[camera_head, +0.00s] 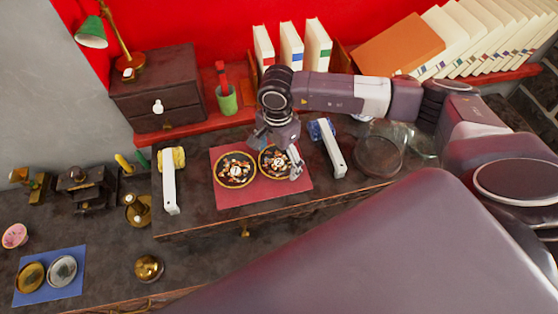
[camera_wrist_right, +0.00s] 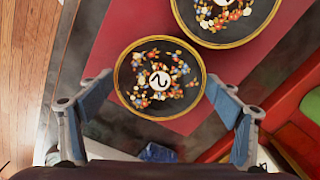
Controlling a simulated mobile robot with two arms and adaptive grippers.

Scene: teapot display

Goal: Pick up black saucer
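Two black saucers with gold rims and floral patterns lie flat side by side on a red mat (camera_head: 258,194). The left saucer (camera_head: 235,169) is uncovered in the head view; it is partly cut off at the top of the right wrist view (camera_wrist_right: 226,12). The right saucer (camera_head: 272,164) has a white disc with a dark mark at its centre, clear in the right wrist view (camera_wrist_right: 160,85). My right gripper (camera_head: 277,157) is open and empty above this right saucer, with one finger to each side of it. My left gripper is not in view.
A glass vessel (camera_head: 379,150) is farther right. A green cup (camera_head: 226,99) and wooden drawers (camera_head: 158,90) stand behind. A blue mat (camera_head: 50,277) with two small dishes lies front left.

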